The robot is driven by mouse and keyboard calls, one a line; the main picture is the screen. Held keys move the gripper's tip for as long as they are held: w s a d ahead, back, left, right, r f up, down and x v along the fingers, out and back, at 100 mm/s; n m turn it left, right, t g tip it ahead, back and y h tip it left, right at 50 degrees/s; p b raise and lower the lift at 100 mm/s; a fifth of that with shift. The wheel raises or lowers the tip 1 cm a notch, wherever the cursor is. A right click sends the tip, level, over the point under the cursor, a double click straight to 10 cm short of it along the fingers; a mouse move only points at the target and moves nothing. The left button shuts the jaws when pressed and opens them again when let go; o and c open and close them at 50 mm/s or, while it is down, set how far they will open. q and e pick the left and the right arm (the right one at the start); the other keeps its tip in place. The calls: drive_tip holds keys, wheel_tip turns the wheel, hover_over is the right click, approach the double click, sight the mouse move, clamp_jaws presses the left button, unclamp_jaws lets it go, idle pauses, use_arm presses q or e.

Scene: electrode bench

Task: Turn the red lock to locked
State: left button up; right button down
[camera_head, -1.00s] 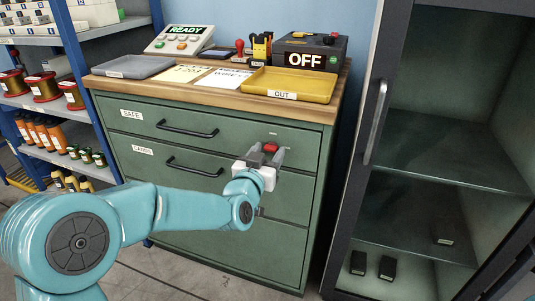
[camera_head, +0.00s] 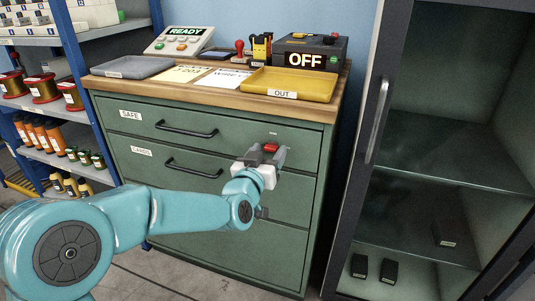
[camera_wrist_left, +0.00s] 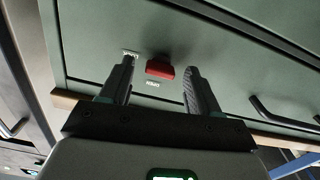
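The red lock (camera_head: 270,148) is a small red block on the front of the green cabinet's top drawer, at its right side. In the left wrist view the red lock (camera_wrist_left: 160,69) sits between and just beyond the tips of my left gripper (camera_wrist_left: 159,75), with gaps on both sides. Small labels lie on either side of it, too blurred to read. In the head view my left gripper (camera_head: 266,156) points at the drawer front with its fingers apart around the lock. My right gripper is not seen.
The green cabinet (camera_head: 135,185) has bar handles and a wooden top with a yellow OUT tray (camera_head: 292,84), a grey tray (camera_head: 134,66) and a box reading OFF. A dark glass-fronted cabinet (camera_head: 365,130) stands close on the right. Shelves with spools are on the left.

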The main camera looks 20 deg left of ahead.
use_arm(q)
drive_tip(key=s+p, duration=0.1)
drive_tip(key=s, duration=1.5)
drive_tip(key=shift+s+a+p, duration=0.15)
drive_tip(key=shift+a+p, duration=0.15)
drive_tip(key=shift+p, duration=0.05)
wheel_tip(320, 180, down, 25)
drive_tip(key=s+g, duration=0.1)
drive_tip(key=g, duration=0.6)
drive_tip(key=s+d+f+g+h, duration=0.1)
drive_tip(key=s+d+f+g, duration=0.15)
drive_tip(key=s+f, duration=0.35)
drive_tip(key=s+d+f+n+g+h, duration=0.1)
drive_tip(key=s+d+f+g, duration=0.1)
drive_tip(key=s+f+g, duration=0.3)
drive_tip(key=s+d+f+g+h, duration=0.1)
drive_tip(key=s+d+f+g, duration=0.15)
drive_tip(key=s+f, duration=0.4)
wheel_tip(320, 180, up, 30)
drive_tip(key=s+p, duration=0.1)
drive_tip(key=p, duration=2.8)
drive_tip(key=shift+d+g+p, duration=0.2)
drive_tip(key=shift+g+p, duration=0.1)
drive_tip(key=shift+p, duration=0.05)
